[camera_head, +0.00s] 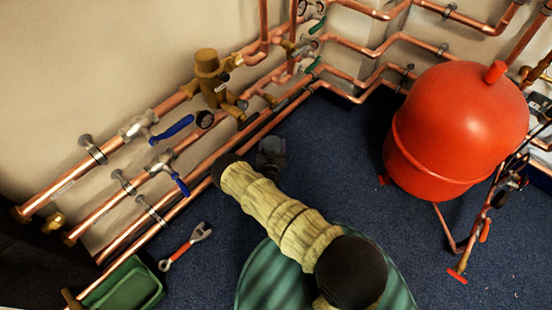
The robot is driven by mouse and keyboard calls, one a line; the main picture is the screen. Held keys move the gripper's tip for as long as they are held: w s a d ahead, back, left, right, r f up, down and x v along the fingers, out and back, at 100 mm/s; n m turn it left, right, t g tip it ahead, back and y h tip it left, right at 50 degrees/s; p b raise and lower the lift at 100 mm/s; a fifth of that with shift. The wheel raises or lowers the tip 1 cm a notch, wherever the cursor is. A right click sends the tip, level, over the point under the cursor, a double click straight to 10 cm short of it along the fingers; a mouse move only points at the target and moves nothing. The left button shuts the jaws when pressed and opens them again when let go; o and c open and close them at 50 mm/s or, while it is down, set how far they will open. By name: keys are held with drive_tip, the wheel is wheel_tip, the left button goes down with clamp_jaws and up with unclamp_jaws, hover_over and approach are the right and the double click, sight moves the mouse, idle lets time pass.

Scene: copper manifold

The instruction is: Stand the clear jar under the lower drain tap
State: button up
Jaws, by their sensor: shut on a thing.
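My arm crosses the lower middle of the head view and reaches toward the pipe wall. A dark grey shape beyond it, near the foot of the pipes, looks like my gripper (270,152). It is shut, but my arm hides most of it, and the fingers and what they hold do not show clearly. I cannot make out the clear jar's outline anywhere. Small brass fittings sit on the pipes, one (55,222) at the far left. I cannot tell which is the lower drain tap.
Copper pipes (85,165) with blue-handled valves (173,129) run along the wall. A red tank (455,125) stands at right. A green tray (125,287) and a red-handled wrench (186,246) lie at lower left. Blue carpet (335,165) is clear between arm and tank.

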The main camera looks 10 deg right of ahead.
sight(274, 147)
drive_tip(key=shift+d+f, duration=0.1)
drive_tip(key=shift+f, duration=0.85)
drive_tip(key=shift+f+b, duration=0.15)
drive_tip(key=shift+b, duration=0.15)
drive_tip(key=shift+w+d, duration=0.1)
drive_tip(key=shift+d, duration=0.05)
drive_tip(key=shift+f+b, duration=1.15)
drive_tip(key=shift+f, duration=0.65)
drive_tip(key=shift+f, duration=0.1)
drive_tip(key=o, duration=1.2)
drive_tip(key=shift+o, duration=0.3)
